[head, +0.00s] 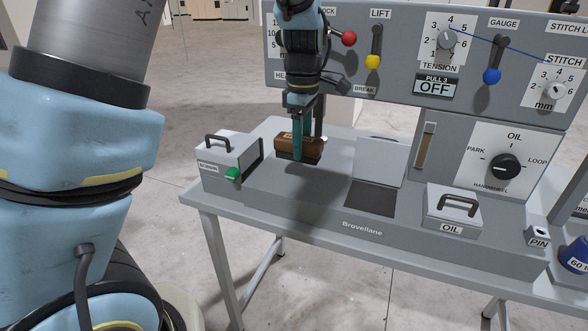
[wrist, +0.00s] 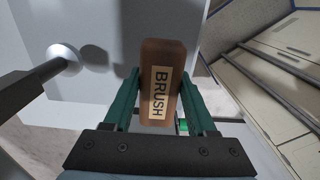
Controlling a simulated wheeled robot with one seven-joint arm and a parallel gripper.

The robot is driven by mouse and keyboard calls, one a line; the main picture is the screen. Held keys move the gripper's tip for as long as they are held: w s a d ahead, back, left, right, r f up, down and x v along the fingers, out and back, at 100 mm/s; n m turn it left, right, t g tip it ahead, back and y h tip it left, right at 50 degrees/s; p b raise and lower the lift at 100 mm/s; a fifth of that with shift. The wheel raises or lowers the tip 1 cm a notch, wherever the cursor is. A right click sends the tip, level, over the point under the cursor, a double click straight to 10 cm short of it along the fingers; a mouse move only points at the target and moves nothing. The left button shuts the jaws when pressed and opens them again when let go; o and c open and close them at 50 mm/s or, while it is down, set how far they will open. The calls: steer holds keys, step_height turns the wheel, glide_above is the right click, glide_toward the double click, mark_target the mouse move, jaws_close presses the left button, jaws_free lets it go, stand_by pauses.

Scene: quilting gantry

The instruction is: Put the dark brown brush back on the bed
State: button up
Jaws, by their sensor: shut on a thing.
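The dark brown brush (head: 312,148) is a block with dark bristles underneath. In the wrist view the brush (wrist: 163,62) shows its wooden back with a label reading BRUSH. My gripper (head: 299,150) points down and is shut on the brush, with a green finger on each side of it; the fingers also show in the wrist view (wrist: 160,95). The grey bed (head: 315,190) of the machine lies below. The brush is over the left part of the bed, and I cannot tell whether its bristles touch the surface.
A bobbin box (head: 226,160) with a handle and green tab (head: 232,174) stands left of the brush. Right of it are an upright open lid (head: 380,162), a dark opening (head: 370,198) and the oil cover (head: 458,205). The control panel (head: 410,50) with levers and knobs rises behind.

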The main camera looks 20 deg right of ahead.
steer(key=shift+f+p, duration=0.65)
steer(key=shift+f, duration=2.65)
steer(key=shift+f, duration=0.2)
steer(key=o, duration=1.3)
